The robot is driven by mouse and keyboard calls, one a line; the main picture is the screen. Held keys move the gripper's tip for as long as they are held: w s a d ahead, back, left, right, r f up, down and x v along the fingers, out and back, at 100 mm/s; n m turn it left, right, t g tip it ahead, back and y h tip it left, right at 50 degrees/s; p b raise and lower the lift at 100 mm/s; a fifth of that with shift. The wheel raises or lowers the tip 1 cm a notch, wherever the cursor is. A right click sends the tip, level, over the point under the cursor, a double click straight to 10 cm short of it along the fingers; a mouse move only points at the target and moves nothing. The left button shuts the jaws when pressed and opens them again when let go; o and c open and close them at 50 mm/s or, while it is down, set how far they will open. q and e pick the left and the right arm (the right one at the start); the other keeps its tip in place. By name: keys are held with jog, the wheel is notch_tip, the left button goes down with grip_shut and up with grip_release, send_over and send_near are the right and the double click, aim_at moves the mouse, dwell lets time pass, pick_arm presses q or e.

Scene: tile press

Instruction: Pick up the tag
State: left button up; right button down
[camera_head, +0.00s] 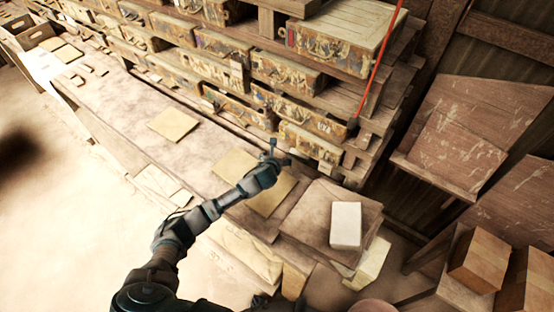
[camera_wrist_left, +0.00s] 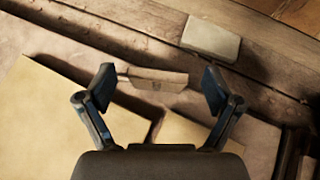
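A small tan tag (camera_wrist_left: 157,80) with a faint dark mark shows in the left wrist view, between the two spread fingers of my left gripper (camera_wrist_left: 159,88). The gripper is open, with a gap visible at each side of the tag; I cannot tell how far beyond the fingertips the tag lies. In the head view my left gripper (camera_head: 272,150) is over the back edge of the long bench, in front of the shelves, and the tag cannot be made out there. My right gripper is not in view.
Flat tan sheets (camera_head: 173,124) lie on the long bench (camera_head: 125,105). Shelves of worn patterned boxes (camera_head: 290,77) stand close behind. A white block (camera_head: 345,225) sits at the bench's right end. A pale block (camera_wrist_left: 211,38) lies beyond the tag. Cardboard boxes (camera_head: 479,260) are at right.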

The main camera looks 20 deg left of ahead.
pick_arm(q)
jog(key=shift+a, duration=0.2)
jog(key=c, duration=0.9)
jog(key=shift+f, duration=0.1)
jog(key=shift+d, duration=0.1)
jog(key=shift+r, duration=0.4)
notch_tip(320, 180, up, 3)
jog(key=shift+s, duration=0.15)
jog(key=s, duration=0.5)
jog(key=s+r, duration=0.1)
jog(key=s, duration=0.9)
jog(key=shift+s+d+r, duration=0.15)
jog(key=shift+s, duration=0.25)
